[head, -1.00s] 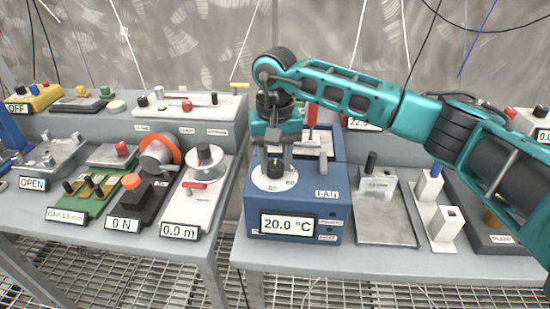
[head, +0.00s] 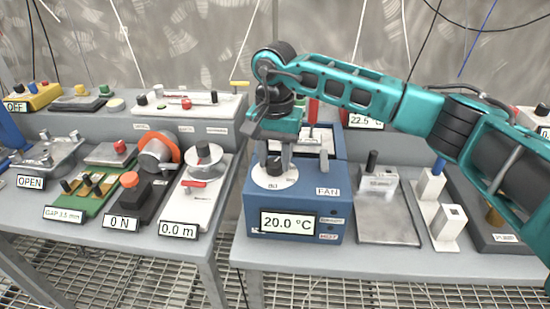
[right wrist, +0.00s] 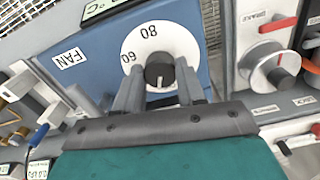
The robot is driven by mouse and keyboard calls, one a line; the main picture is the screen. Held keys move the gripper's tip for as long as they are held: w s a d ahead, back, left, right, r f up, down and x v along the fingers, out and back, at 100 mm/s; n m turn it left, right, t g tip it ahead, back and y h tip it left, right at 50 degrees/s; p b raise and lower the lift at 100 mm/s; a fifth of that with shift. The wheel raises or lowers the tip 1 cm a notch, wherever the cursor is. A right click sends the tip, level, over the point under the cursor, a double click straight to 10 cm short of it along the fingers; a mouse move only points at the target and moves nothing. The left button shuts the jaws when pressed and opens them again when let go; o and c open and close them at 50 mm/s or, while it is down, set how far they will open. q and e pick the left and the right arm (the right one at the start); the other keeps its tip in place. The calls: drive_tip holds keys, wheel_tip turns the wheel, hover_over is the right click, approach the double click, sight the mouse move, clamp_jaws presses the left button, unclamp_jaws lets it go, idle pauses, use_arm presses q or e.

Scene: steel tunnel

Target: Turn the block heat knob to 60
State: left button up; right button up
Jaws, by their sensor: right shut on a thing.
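The block heat knob (right wrist: 159,72) is black with a white pointer line. It sits on a round white dial (right wrist: 175,42) marked 60 and 80 in the right wrist view. In the head view the dial (head: 277,180) is on top of a blue box (head: 330,206), whose display (head: 287,223) reads 20.0 °C. My right gripper (right wrist: 160,80) points down over the dial, its fingers on either side of the knob and shut on it. In the head view the right gripper (head: 275,160) partly hides the knob. My left gripper is not in view.
A FAN switch (head: 324,163) stands on the box, right of the dial. A grey plate device (head: 388,205) is to the right. A white device with a reel and red handle (head: 195,186) stands left across a gap between the tables.

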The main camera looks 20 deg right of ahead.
drive_tip(key=m, duration=0.4)
drive_tip(key=shift+m+b, duration=0.3)
drive_tip(key=shift+b, duration=0.05)
drive_tip(key=m, duration=0.4)
drive_tip(key=shift+w+m, duration=0.1)
drive_tip(key=shift+m, duration=0.2)
drive_tip(key=m, duration=0.5)
drive_tip(key=shift+b, duration=0.3)
drive_tip(key=m, duration=0.4)
drive_tip(key=shift+m, duration=0.6)
drive_tip(key=shift+r, duration=0.1)
drive_tip(key=o, duration=1.1)
drive_tip(key=shift+c, duration=0.2)
